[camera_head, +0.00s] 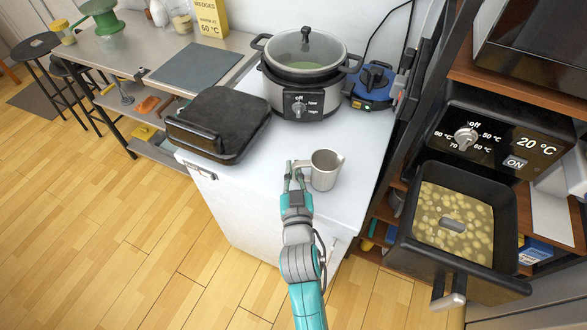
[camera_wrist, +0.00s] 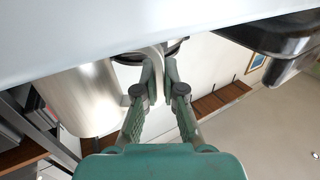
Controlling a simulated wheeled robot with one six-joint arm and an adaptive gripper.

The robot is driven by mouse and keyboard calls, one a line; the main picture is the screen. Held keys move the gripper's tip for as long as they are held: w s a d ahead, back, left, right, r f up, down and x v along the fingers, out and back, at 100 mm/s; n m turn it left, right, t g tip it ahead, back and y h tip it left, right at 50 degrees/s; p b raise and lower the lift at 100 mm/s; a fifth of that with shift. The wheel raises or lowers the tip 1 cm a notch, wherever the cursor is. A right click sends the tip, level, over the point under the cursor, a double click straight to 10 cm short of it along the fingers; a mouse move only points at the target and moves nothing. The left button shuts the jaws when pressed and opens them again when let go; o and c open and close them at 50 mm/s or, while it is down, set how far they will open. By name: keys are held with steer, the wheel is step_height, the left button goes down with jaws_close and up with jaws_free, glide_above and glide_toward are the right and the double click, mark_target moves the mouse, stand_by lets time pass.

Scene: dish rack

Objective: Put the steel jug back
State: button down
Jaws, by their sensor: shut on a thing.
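The steel jug (camera_head: 325,172) is upright near the front edge of the white counter (camera_head: 345,200). Its handle faces left, and its open rim shows in the head view. My gripper (camera_head: 295,176) reaches in from the front at the jug's left side and is shut on the handle. In the wrist view my gripper's fingers (camera_wrist: 162,82) close around the handle, with the jug's shiny body (camera_wrist: 85,100) to the left. That view is turned over, with the counter surface at the top. I cannot tell whether the jug's base touches the counter.
A black grill (camera_head: 220,120) lies left of the jug. A slow cooker (camera_head: 303,75) with a glass lid and a blue appliance (camera_head: 372,85) stand behind. A fryer drawer (camera_head: 455,222) juts out at right. The counter right of the jug is clear.

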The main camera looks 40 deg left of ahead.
steer(key=shift+f, duration=0.3)
steer(key=c, duration=1.2)
jaws_free()
steer(key=c, duration=0.4)
steer(key=shift+s+d, duration=0.1)
steer(key=shift+v, duration=7.35)
steer(key=shift+d, duration=0.1)
